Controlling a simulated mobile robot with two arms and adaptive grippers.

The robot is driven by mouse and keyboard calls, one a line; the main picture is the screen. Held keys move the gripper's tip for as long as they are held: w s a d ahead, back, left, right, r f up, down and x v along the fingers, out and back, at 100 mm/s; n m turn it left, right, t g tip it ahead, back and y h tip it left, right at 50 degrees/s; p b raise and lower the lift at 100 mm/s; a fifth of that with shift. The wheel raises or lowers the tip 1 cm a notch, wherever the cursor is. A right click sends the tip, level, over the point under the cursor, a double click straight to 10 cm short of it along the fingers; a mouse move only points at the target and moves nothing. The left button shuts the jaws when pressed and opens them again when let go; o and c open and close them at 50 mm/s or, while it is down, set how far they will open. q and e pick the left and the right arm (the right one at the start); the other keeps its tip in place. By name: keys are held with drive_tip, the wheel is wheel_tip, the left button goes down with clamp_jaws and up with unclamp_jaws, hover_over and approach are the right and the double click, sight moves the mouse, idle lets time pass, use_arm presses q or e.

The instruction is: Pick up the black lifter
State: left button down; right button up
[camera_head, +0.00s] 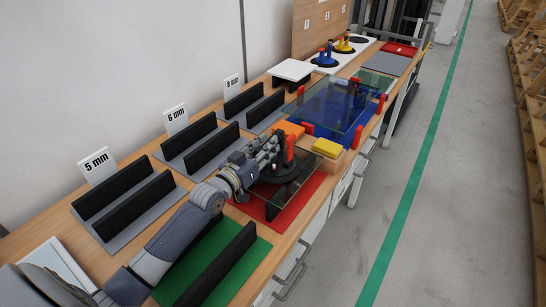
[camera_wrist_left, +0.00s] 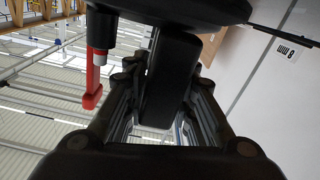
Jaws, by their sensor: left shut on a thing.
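The black lifter (camera_head: 284,168) has a round dark base and a red lever, and it appears in the middle of the head view over a small glass pane (camera_head: 312,172). I cannot tell whether its base touches the pane. My left gripper (camera_head: 272,150) reaches it from the left and is shut on its upper part. In the left wrist view, the black handle (camera_wrist_left: 170,80) sits between the fingers of my left gripper (camera_wrist_left: 160,112), with the red lever (camera_wrist_left: 98,75) beside it. The far side of the lifter is hidden. My right gripper is not in view.
The pane lies above a red mat (camera_head: 316,182). A green mat (camera_head: 253,262) with a black rack is nearer. An orange block (camera_head: 290,128) and a yellow block (camera_head: 327,147) stand close behind. Blue and yellow lifters (camera_head: 324,58) are at the far end. Labelled racks line the wall.

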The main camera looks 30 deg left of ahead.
use_arm(q)
drive_tip(key=shift+r, duration=0.2)
drive_tip(key=shift+r, duration=0.1)
